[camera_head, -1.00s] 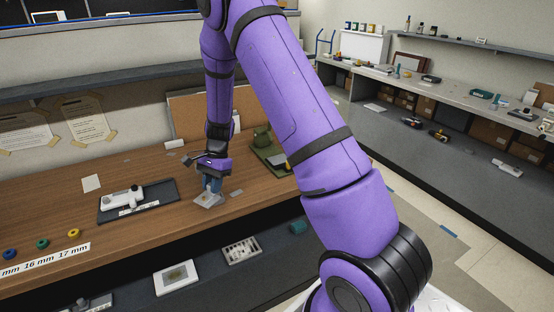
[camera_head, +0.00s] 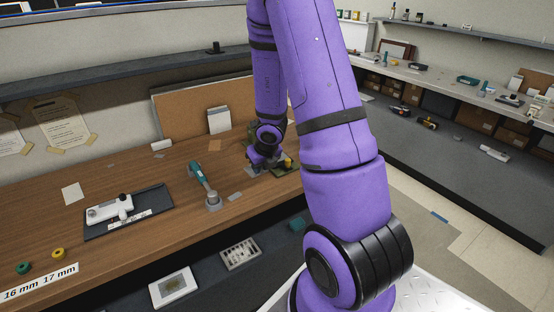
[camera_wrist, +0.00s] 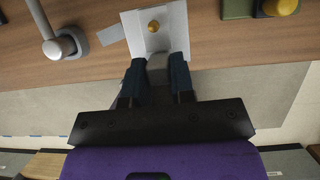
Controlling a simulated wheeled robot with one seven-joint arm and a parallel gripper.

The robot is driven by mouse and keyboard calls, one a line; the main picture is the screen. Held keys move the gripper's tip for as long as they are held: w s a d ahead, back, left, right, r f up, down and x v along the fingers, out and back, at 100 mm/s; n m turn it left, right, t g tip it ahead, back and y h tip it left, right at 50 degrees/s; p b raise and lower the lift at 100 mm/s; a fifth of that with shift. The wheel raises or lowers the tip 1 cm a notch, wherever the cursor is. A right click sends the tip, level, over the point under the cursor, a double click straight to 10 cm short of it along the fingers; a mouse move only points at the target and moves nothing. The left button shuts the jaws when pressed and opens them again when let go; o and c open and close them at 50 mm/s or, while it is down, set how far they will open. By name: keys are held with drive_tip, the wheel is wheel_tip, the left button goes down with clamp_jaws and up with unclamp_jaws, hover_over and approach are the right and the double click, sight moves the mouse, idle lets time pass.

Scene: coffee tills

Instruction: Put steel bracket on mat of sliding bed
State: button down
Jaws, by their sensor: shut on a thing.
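The steel bracket (camera_wrist: 174,18) is a pale grey plate with a round brass-coloured spot in its middle. My gripper (camera_wrist: 157,75) is shut on its grey near part, between two dark blue fingertips. In the head view my gripper (camera_head: 262,160) is low at the right end of the wooden bench, close beside a green machine (camera_head: 286,172) with a yellow knob, which looks like the sliding bed. The green base (camera_wrist: 237,8) and yellow knob (camera_wrist: 281,6) show at the wrist view's top right, apart from the bracket. My arm partly hides the machine; I cannot make out its mat.
A white device (camera_head: 108,212) sits on a dark tray farther left. A cork board (camera_head: 180,115) stands behind. The bench's front edge is close.

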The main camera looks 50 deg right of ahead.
drive_tip(key=shift+d, duration=0.45)
drive_tip(key=w+d, duration=0.1)
drive_tip(key=d, duration=0.4)
drive_tip(key=w+d+f, duration=0.1)
drive_tip(key=w+d, duration=0.1)
drive_tip(key=d, duration=0.2)
drive_tip(key=w+d, duration=0.1)
drive_tip(key=d, duration=0.4)
drive_tip(key=shift+w+d+f, duration=0.2)
drive_tip(key=shift+d+f, duration=0.05)
drive_tip(key=shift+d, duration=0.05)
drive_tip(key=shift+f, duration=1.75)
drive_tip(key=shift+f, duration=0.1)
drive_tip(key=c, duration=1)
unclamp_jaws()
